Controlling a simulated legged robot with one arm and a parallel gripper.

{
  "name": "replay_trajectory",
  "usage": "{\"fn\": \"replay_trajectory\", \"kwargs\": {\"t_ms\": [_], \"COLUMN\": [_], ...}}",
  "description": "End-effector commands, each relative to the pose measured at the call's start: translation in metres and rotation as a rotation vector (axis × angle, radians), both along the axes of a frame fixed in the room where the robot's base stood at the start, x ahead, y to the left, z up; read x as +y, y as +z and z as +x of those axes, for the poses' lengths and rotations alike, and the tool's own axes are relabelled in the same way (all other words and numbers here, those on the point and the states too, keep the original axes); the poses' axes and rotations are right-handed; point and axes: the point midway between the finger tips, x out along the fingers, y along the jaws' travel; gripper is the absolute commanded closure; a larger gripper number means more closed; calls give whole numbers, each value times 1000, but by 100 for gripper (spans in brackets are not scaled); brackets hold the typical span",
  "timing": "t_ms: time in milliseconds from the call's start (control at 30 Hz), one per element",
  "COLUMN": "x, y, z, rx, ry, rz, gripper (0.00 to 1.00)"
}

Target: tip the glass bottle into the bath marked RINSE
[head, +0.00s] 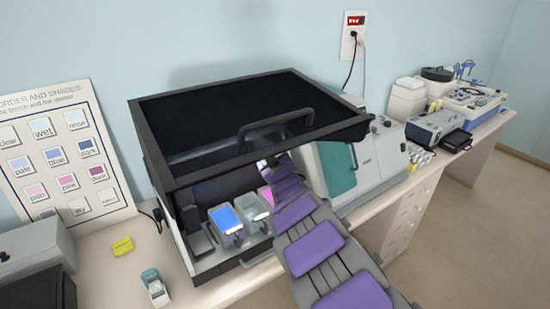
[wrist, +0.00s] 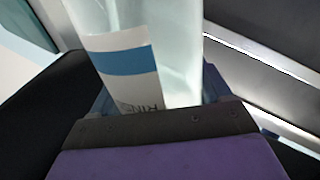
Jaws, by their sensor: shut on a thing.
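My gripper (wrist: 158,100) is shut on a clear glass bottle (wrist: 183,60) in the wrist view. The bottle has a white label with a blue band and partly hidden lettering that seems to start "RIN". It leans slightly in the picture, and its lower part is hidden by the gripper. In the head view my arm reaches into the dark hood, with its end near the hood's front opening. Inside stand a blue bath (head: 226,219), a pale clear bath (head: 252,214) and a pink one (head: 267,197), partly behind my arm. I cannot read any bath's marking.
The black-framed hood (head: 150,140) has a raised front with a handle (head: 275,122) above my arm. A grey machine with a teal panel (head: 337,167) stands to its right. A yellow block (head: 122,246) and a small teal-topped container (head: 153,286) are on the bench at left.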

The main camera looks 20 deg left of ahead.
Motion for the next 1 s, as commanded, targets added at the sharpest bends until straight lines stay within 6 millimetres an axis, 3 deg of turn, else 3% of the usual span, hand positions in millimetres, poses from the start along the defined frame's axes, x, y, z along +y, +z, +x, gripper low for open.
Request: {"fn": "replay_trajectory", "kwargs": {"t_ms": [1000], "x": [61], "y": [-4], "z": [-22], "rx": [171], "ry": [-1], "rz": [490], "gripper": [84]}}
